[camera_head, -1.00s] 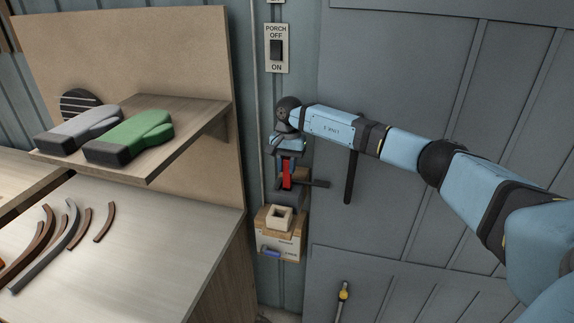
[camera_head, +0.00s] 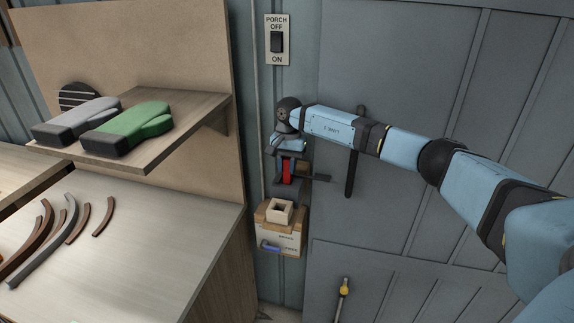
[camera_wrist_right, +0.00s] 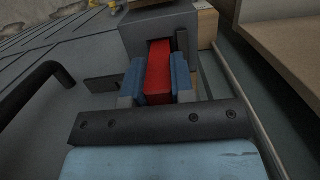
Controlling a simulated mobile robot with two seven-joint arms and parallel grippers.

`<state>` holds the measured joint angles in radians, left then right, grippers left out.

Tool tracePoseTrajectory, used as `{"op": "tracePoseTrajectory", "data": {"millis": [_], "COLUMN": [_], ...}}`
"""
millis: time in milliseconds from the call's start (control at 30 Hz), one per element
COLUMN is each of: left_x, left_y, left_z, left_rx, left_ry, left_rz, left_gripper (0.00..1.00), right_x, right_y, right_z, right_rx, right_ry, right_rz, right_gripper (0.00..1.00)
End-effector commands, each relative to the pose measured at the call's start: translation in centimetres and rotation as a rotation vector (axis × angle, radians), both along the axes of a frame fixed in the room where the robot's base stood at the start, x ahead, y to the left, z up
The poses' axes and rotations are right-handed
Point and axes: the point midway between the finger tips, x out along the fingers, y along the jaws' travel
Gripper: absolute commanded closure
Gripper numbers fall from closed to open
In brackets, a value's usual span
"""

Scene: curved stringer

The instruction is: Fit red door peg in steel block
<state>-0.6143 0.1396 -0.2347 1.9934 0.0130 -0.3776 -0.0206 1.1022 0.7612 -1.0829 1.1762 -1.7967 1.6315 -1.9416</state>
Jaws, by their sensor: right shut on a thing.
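The red door peg (camera_wrist_right: 158,66) is held between the fingers of my right gripper (camera_wrist_right: 158,82). In the head view the peg (camera_head: 287,172) shows as a red strip below my right wrist. The grey steel block (camera_wrist_right: 135,38) is just beyond the fingertips in the wrist view. The peg's far end is at the dark slot in the block's face; I cannot tell how deep it sits. In the head view the block (camera_head: 284,188) is by the door's left edge, partly hidden by the gripper (camera_head: 287,168). My left gripper is not in view.
A cardboard-coloured box with a pale square ring (camera_head: 279,211) is below the block. A dark door handle (camera_head: 350,170) is close to the right. A shelf with a green mitten (camera_head: 128,133) and a workbench (camera_head: 150,250) with curved strips are at left.

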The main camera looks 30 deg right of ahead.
Motion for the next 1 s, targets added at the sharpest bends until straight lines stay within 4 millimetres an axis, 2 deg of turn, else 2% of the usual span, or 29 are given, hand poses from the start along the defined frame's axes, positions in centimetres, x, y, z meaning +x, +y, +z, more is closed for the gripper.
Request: {"op": "tracePoseTrajectory", "data": {"millis": [900,933,1000], "left_x": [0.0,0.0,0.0], "left_y": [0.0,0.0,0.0], "left_z": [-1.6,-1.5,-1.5], "left_rx": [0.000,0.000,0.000], "left_ry": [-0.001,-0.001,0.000], "left_rz": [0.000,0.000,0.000], "left_gripper": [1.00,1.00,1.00], "right_x": [0.0,0.0,0.0], "right_y": [-0.1,-0.1,-0.1], "right_z": [-2.4,-2.3,-2.3], "right_rx": [0.000,-0.001,-0.001], "right_ry": [0.002,0.001,0.001], "right_rz": [-0.001,-0.001,-0.001], "right_gripper": [1.00,0.70,0.54]}}
